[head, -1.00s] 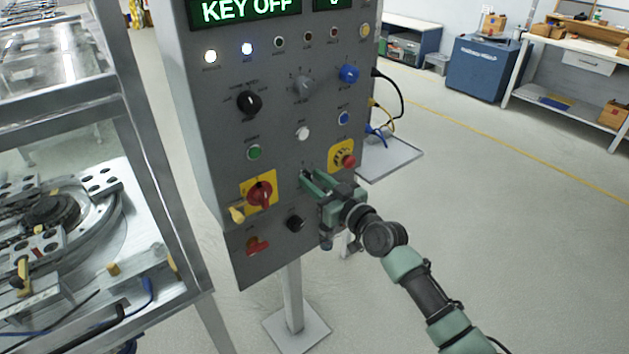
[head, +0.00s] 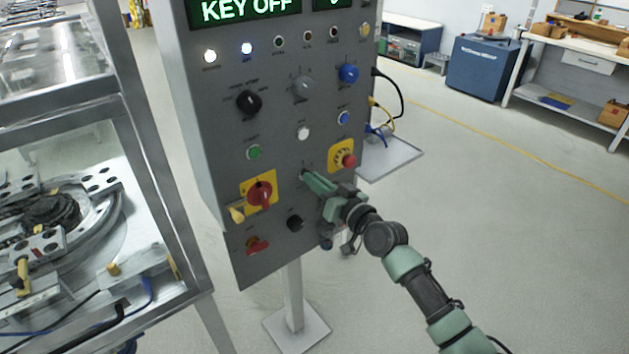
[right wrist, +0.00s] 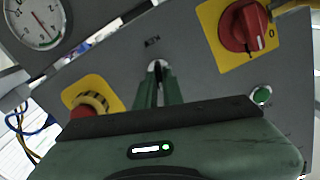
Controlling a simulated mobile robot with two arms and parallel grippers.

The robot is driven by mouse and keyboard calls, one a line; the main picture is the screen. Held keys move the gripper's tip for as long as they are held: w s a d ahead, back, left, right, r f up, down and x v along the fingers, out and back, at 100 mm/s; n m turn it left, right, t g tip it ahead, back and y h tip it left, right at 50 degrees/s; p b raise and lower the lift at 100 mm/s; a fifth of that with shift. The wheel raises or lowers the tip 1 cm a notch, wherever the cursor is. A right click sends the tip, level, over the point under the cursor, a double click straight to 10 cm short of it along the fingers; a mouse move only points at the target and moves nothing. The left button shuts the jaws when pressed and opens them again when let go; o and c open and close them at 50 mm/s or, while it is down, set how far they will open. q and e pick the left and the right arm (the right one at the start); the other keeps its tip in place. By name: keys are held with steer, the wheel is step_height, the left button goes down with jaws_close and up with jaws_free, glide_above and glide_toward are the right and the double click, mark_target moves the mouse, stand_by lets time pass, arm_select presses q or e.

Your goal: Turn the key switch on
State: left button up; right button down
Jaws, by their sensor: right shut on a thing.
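The grey control panel (head: 215,120) stands on a post, and its green display (head: 245,10) reads KEY OFF. The key switch (right wrist: 157,65) shows in the right wrist view as a small bright metal piece beside a KEY label on the panel face. My right gripper (head: 306,176) reaches the panel's lower middle from the right. In the right wrist view its green fingers (right wrist: 157,82) are together, shut on the key switch, which they mostly hide. The key's angle is hard to make out. My left gripper is not in view.
Close by are the red emergency button (head: 348,160) on yellow, the red rotary switch (head: 260,193) with a yellow tag, a green button (head: 254,152) and a black knob (head: 295,223). A metal-framed machine (head: 150,160) stands left.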

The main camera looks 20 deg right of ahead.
steer(key=shift+d+m+p, duration=0.15)
steer(key=shift+m+p, duration=0.15)
steer(key=shift+m, duration=3.7)
steer(key=shift+f, duration=0.1)
steer(key=c, duration=1.5)
jaws_free()
steer(key=shift+c, duration=0.2)
steer(key=v, duration=0.7)
steer(key=shift+s+d+b, duration=0.15)
steer(key=shift+s+b, duration=0.2)
steer(key=shift+b, duration=0.05)
